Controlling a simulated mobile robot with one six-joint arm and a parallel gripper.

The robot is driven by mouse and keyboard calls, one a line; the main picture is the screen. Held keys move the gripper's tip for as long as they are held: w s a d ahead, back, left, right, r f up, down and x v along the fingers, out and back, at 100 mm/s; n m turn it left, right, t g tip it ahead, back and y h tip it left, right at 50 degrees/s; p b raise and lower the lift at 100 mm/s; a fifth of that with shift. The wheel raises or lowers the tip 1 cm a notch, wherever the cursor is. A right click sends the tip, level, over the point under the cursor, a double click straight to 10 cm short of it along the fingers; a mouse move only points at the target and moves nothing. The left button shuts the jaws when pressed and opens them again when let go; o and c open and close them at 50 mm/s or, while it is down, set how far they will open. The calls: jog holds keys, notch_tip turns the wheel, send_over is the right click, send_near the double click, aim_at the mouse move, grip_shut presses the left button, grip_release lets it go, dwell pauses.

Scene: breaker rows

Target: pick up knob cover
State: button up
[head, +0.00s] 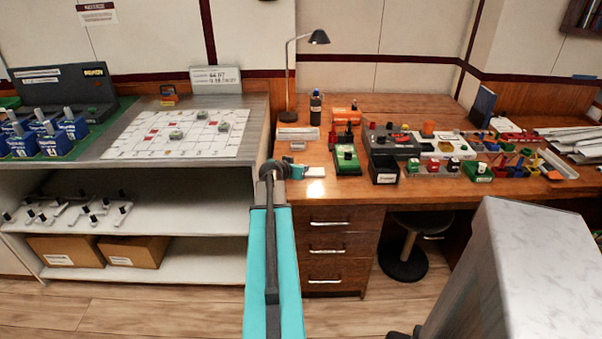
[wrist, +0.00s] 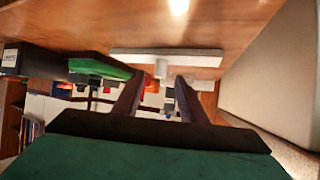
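My gripper (wrist: 159,82) is open; its two dark fingers stand apart in the wrist view, which appears upside down. A small pale grey cylinder (wrist: 160,69) shows in line with the gap between the fingertips, against a long flat white piece (wrist: 190,57) on the desk. The cylinder may be the knob cover, but I cannot tell for sure. It looks just beyond the fingertips, and no grip on it is visible.
A green-topped unit (head: 347,158) stands right of the gripper and shows in the wrist view (wrist: 100,69). A black box (head: 384,170) and several coloured breakers lie further right on the wooden desk (head: 320,189). A lamp (head: 290,75) and bottle (head: 315,108) stand behind.

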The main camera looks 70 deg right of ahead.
jog(key=shift+p+x, duration=0.45)
jog(key=shift+x, duration=1.6)
grip_shut()
